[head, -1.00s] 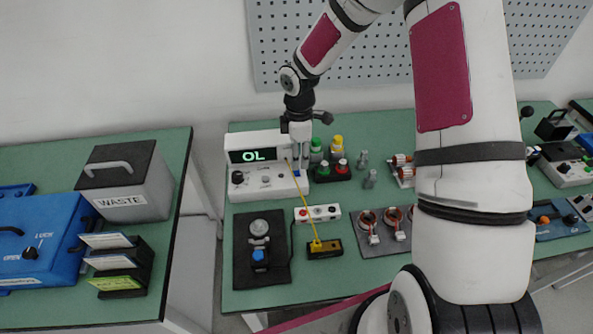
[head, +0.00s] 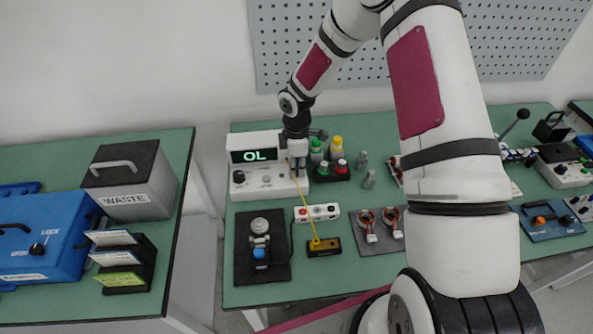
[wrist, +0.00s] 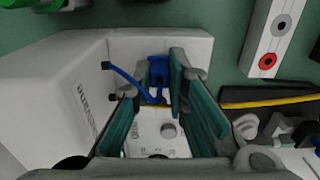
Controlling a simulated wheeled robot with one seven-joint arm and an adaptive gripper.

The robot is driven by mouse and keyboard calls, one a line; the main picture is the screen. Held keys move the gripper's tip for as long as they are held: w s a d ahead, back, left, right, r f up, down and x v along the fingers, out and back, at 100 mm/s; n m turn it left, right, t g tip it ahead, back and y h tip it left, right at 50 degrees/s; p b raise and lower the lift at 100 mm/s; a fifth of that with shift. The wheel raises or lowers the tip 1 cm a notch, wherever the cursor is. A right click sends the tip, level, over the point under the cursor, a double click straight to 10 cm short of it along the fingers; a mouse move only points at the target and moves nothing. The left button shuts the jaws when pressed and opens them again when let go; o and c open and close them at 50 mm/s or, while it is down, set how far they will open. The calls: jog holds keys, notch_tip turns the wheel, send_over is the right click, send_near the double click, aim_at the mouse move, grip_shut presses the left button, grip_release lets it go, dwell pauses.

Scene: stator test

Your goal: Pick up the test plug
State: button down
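A blue plug-like piece (wrist: 158,72) with a blue cable sits at the white meter (head: 265,182), whose display reads "OL". I take it for the test plug, but cannot be sure. My gripper (head: 298,168) is over the right part of the meter. In the wrist view my gripper (wrist: 178,95) is open, with teal finger pads either side of the blue piece. Whether a pad touches it I cannot tell. In the head view the fingers hide the blue piece. A yellow lead (head: 306,208) runs from the meter to a yellow plug on a black block (head: 326,247).
A white socket strip (head: 317,213) and a dark mat with a fixture (head: 243,265) lie in front. A grey waste bin (head: 133,190) stands on the left table.

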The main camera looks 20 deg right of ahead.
aim_at(297, 166)
dwell(0.3)
jog(key=shift+w+r, duration=0.1)
jog(key=shift+r, duration=0.45)
notch_tip(297, 166, up, 2)
jog(key=shift+d+r+b, duration=0.1)
jog(key=shift+b, duration=0.35)
jog(key=s+d+r, duration=0.1)
jog(key=s, duration=1.5)
jog(key=shift+d+r, duration=0.25)
jog(key=shift+r, duration=0.1)
jog(key=shift+s+r, duration=0.1)
jog(key=shift+r, duration=0.1)
jog(key=s+p, duration=0.3)
jog(key=s, duration=0.4)
jog(key=shift+s, duration=0.4)
